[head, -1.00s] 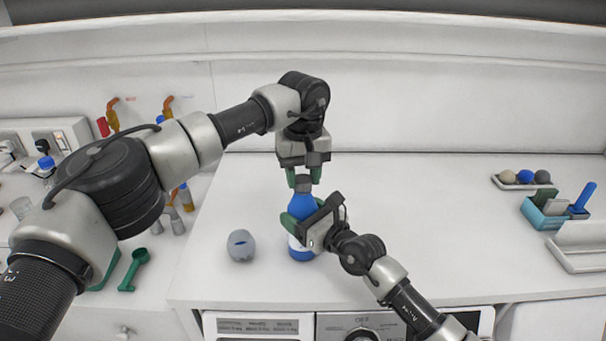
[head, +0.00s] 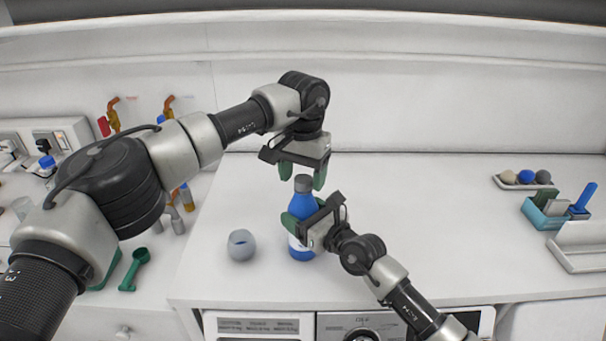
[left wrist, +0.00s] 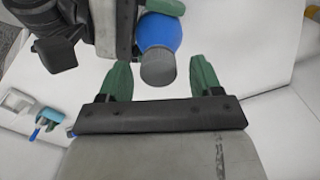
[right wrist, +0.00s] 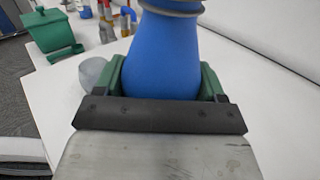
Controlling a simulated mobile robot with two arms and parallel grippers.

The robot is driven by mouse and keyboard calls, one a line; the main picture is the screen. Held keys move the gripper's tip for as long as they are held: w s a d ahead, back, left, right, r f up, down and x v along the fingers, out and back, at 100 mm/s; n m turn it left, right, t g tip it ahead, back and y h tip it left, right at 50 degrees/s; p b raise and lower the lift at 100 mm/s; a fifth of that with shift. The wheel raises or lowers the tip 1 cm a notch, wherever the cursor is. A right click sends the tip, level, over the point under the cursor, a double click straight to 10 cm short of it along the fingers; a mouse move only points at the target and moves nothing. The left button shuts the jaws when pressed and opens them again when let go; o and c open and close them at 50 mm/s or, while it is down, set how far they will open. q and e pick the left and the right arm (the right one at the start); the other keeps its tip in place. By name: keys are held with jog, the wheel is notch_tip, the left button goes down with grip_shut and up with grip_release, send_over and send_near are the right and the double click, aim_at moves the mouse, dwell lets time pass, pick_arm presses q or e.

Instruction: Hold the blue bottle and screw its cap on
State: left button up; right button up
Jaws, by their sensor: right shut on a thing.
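The blue bottle (head: 302,212) stands upright on the white counter with a grey cap (head: 303,183) on its neck. My right gripper (head: 303,222) is shut on the bottle's body; the right wrist view shows green fingers on both sides of the blue bottle (right wrist: 170,60). My left gripper (head: 302,177) is open just above and behind the cap. In the left wrist view its fingers are spread wide, with the grey cap (left wrist: 158,68) between their tips and apart from both. Whether the cap is fully seated cannot be told.
A grey-blue cup (head: 241,245) stands left of the bottle. A green scoop (head: 134,270) lies at far left near tubes. At right are a tray of balls (head: 525,180) and a teal box (head: 545,213). The counter between is clear.

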pick_arm(q)
jog(key=shift+r, duration=2.25)
jog(key=shift+c, duration=0.2)
